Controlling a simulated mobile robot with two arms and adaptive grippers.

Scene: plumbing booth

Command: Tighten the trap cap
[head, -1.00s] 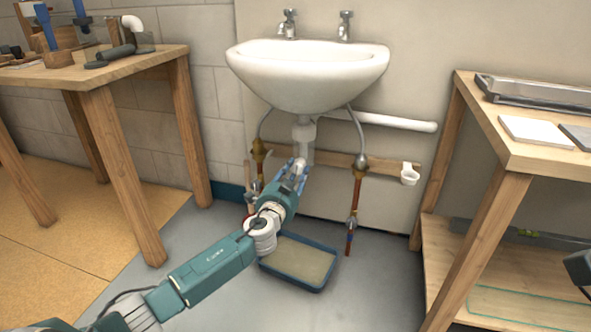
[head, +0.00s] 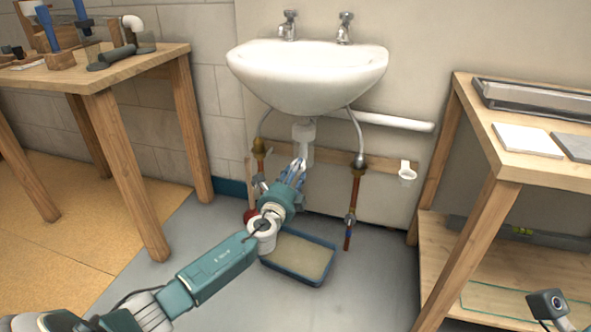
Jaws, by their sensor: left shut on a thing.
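The white trap (head: 304,135) hangs below the sink (head: 308,75), in front of the wall. My left gripper (head: 298,168) reaches up from the lower left, with its blue-grey fingers at the lower end of the trap. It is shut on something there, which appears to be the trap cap. The cap itself is hidden behind the fingers, so its seating cannot be seen.
A blue tray (head: 300,257) lies on the floor below the trap. Supply pipes (head: 355,190) flank the trap closely. A white cup-like holder (head: 407,173) is on the wooden rail. Workbenches stand left (head: 140,62) and right (head: 500,170).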

